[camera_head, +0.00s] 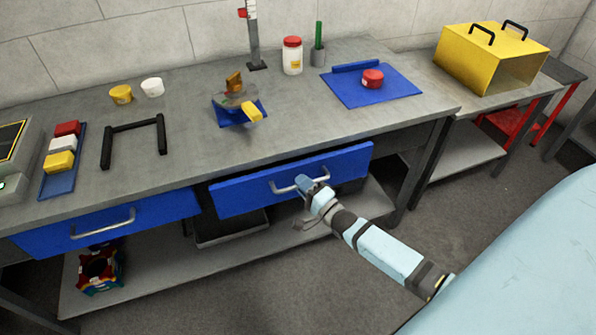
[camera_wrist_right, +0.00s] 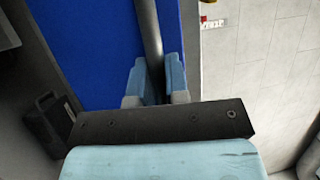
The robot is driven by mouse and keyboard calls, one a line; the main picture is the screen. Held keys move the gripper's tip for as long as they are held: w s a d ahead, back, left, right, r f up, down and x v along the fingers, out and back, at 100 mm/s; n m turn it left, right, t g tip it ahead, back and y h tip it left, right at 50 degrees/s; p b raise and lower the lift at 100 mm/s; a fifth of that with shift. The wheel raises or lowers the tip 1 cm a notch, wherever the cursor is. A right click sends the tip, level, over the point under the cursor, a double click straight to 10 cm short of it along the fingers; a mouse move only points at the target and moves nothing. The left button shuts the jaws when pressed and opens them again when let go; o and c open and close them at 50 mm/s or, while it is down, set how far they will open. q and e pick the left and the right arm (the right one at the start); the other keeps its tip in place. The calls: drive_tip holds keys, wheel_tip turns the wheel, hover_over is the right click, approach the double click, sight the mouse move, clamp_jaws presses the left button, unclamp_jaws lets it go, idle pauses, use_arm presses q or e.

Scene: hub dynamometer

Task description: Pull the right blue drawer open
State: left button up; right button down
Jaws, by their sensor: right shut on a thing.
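The right blue drawer (camera_head: 240,196) is under the grey workbench, with its front roughly in line with the left blue drawer (camera_head: 165,209); I see no clear gap above it. Its silver bar handle (camera_head: 282,190) is partly hidden by my right gripper (camera_head: 304,184). My left gripper is not in view.
The bench top (camera_head: 190,150) holds a black frame handle (camera_head: 134,140), a blue tray with blocks (camera_head: 60,175), a red-lidded jar (camera_head: 292,56) and a blue mat (camera_head: 395,90). A lower shelf (camera_head: 150,280) is below the drawers. Grey floor (camera_head: 270,290) in front is clear.

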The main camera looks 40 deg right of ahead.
use_arm(q)
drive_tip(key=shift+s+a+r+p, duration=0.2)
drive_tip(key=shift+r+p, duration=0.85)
drive_tip(key=shift+p, duration=0.65)
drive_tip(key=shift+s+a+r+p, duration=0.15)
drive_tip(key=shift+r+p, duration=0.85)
drive_tip(key=shift+p, duration=0.7)
use_arm(e)
drive_tip(key=s+a, duration=0.2)
drive_tip(key=s, duration=0.9)
drive_tip(key=s+a, duration=0.3)
drive_tip(key=s, duration=0.8)
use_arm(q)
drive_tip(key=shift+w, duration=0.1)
use_arm(e)
drive_tip(key=shift+s+a, duration=0.1)
drive_tip(key=c, duration=1.1)
unclamp_jaws()
